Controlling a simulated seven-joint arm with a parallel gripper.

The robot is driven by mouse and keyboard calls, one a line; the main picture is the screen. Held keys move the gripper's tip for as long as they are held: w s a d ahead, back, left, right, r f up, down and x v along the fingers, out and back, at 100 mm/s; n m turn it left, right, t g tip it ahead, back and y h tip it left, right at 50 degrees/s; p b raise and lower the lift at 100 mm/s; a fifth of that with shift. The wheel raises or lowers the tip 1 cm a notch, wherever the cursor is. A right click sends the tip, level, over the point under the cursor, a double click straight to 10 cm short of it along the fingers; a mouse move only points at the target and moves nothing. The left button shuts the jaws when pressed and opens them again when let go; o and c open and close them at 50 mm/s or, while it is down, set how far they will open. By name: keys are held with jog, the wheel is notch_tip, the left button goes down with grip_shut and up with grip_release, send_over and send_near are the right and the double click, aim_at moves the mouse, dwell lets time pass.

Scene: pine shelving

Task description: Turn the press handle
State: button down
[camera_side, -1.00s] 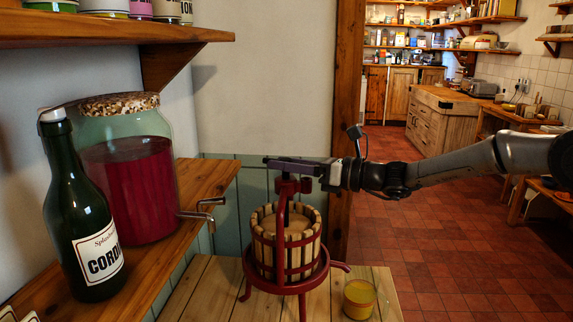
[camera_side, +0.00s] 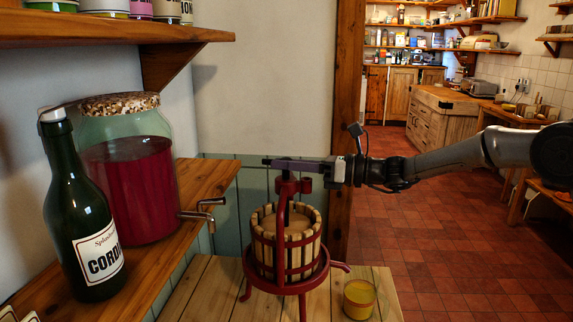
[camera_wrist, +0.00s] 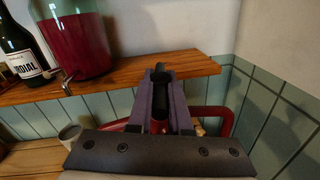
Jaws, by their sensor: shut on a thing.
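The red fruit press (camera_side: 260,245) with a wooden slatted basket stands upright on a pale wooden table. My gripper (camera_side: 278,163) reaches in level from the right at the top of the press. In the wrist view my gripper (camera_wrist: 160,75) has its two fingers closed on the dark bar of the press handle (camera_wrist: 160,88). In the side view the fingers hide most of the handle. Part of the red press frame (camera_wrist: 226,122) shows behind the fingers in the wrist view.
A wooden shelf (camera_side: 200,184) at left holds a green cordial bottle (camera_side: 85,225) and a large jar of red liquid (camera_side: 130,185) with a metal tap (camera_side: 205,210). A yellow glass (camera_side: 359,298) stands right of the press. A wooden post (camera_side: 347,80) rises behind.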

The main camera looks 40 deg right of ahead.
jog(key=n+g+y, duration=0.2)
jog(key=n+g, duration=0.1)
jog(key=g, duration=0.1)
jog(key=n+g+y, duration=0.3)
jog(key=shift+w+d+f+g+y, duration=0.1)
jog(key=shift+f+g+y, duration=0.05)
jog(key=shift+g+y, duration=0.2)
jog(key=n+g+y, duration=0.1)
jog(key=n+g, duration=0.3)
jog(key=g, duration=0.2)
jog(key=shift+n+g, duration=0.9)
jog(key=shift+g, duration=0.55)
jog(key=shift+n+g, duration=0.3)
jog(key=c, duration=0.8)
grip_release()
jog(key=shift+c, duration=0.2)
jog(key=shift+r+t, duration=0.2)
jog(key=shift+t, duration=0.3)
